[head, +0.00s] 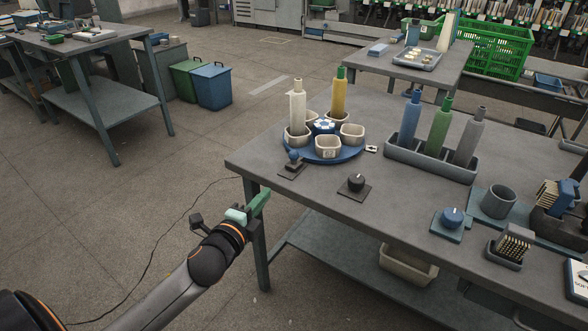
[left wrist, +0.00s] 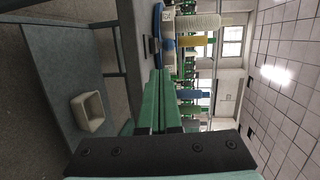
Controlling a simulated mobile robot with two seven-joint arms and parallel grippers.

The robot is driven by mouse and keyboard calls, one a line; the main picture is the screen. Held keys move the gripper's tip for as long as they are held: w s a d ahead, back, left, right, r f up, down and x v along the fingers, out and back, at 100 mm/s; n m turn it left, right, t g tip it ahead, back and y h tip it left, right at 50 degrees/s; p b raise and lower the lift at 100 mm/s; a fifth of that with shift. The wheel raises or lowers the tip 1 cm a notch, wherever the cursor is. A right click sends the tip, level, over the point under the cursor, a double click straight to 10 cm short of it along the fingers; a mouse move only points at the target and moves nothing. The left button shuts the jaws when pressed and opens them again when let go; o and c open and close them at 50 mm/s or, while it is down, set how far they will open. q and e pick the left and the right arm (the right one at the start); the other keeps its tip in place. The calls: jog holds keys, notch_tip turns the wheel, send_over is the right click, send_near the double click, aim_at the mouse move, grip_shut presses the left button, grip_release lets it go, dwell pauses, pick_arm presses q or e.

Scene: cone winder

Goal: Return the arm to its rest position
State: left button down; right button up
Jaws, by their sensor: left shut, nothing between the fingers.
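My left arm comes in from the lower left in the head view. Its left gripper (head: 260,200), with green fingers, hangs in the air just off the left edge of the main table (head: 315,205). The gripper is shut and empty. The left wrist view, turned sideways, shows the green fingers (left wrist: 160,100) together, with the table edge beyond them. My right gripper does not show in either view.
A blue turntable (head: 342,158) with cups and two cones stands near the table's left corner. A grey rack (head: 428,165) holds three cones. A cream bin (head: 408,266) is on the lower shelf. Floor left is mostly clear.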

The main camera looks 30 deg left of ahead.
pick_arm(q)
jog(key=s+d+f+n+g+h, duration=0.5)
jog(key=s+d+f+n+g, duration=0.3)
jog(key=s+d+f+n, duration=0.95)
jog(key=s+a+r+m+p, duration=0.1)
jog(key=s+r+m+p, duration=0.1)
jog(key=r+p, duration=0.8)
jog(key=shift+s+m+t+y+p, duration=0.4)
jog(key=shift+s+p, duration=0.2)
jog(key=shift+p, duration=2.95)
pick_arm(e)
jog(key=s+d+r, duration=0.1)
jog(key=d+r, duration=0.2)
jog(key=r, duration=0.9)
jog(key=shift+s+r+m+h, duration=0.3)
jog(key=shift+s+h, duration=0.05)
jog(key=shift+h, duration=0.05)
pick_arm(q)
jog(key=shift+a, duration=0.1)
